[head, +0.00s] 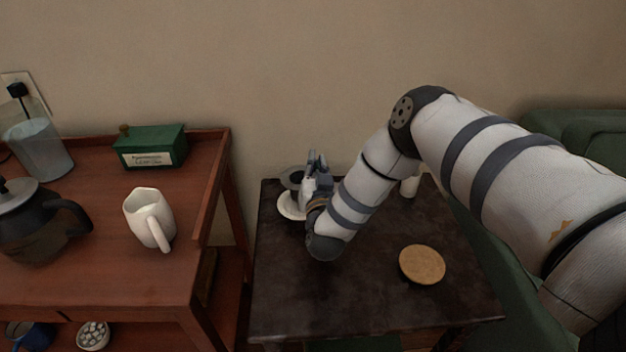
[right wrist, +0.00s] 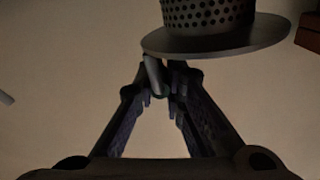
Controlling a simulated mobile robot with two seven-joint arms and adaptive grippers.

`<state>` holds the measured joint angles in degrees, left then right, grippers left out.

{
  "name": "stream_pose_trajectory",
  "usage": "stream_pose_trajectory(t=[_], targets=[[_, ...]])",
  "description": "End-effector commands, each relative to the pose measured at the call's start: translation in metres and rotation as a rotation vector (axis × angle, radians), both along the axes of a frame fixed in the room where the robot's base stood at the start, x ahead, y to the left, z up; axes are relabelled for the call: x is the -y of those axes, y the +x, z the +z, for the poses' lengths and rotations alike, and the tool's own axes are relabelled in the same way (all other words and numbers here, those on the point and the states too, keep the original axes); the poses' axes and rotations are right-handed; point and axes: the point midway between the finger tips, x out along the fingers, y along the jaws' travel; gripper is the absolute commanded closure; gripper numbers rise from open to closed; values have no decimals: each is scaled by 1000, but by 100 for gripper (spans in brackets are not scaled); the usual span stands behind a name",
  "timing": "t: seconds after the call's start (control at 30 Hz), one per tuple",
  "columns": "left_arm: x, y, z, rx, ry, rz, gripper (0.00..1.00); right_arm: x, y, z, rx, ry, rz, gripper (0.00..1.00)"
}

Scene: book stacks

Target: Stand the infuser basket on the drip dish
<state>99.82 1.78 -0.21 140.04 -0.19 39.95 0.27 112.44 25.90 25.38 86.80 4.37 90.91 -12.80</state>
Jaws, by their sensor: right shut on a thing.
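The infuser basket (head: 290,177) shows in the head view as a grey rim near the back left of the dark side table, partly hidden by my right gripper (head: 316,178). In the right wrist view the basket (right wrist: 208,14) has a perforated metal wall and a wide flat rim. My right gripper (right wrist: 163,78) is shut on a small tab at the rim's edge. The drip dish (head: 289,209) is a pale round dish on the side table, just below the basket in the picture. I cannot tell whether the two touch. My left gripper is not in view.
A round cork mat (head: 422,265) lies on the dark side table (head: 330,305), whose front is otherwise clear. A white object (head: 410,186) stands partly behind my arm. The red-brown cart (head: 85,285) on the left holds a white mug (head: 147,217), dark pot (head: 35,225) and green box (head: 150,147).

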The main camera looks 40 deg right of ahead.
Motion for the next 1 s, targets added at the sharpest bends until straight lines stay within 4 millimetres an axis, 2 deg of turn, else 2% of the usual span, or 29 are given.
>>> stream_pose_trajectory(t=[0.03,0.13,0.4,0.43,0.5,0.83,1.0], targets=[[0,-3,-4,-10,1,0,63,0,-1,-14,-5,0,0,100],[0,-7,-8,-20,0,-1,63,0,-1,-30,-4,0,1,100],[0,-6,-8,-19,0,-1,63,0,0,-30,-2,0,1,100],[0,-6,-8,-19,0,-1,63,0,0,-30,-2,0,1,85],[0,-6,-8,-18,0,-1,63,0,0,-29,-1,0,1,70],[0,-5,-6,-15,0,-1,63,-1,-2,-26,-1,0,1,70],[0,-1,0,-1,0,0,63,-21,-31,-26,-4,1,5,70]])
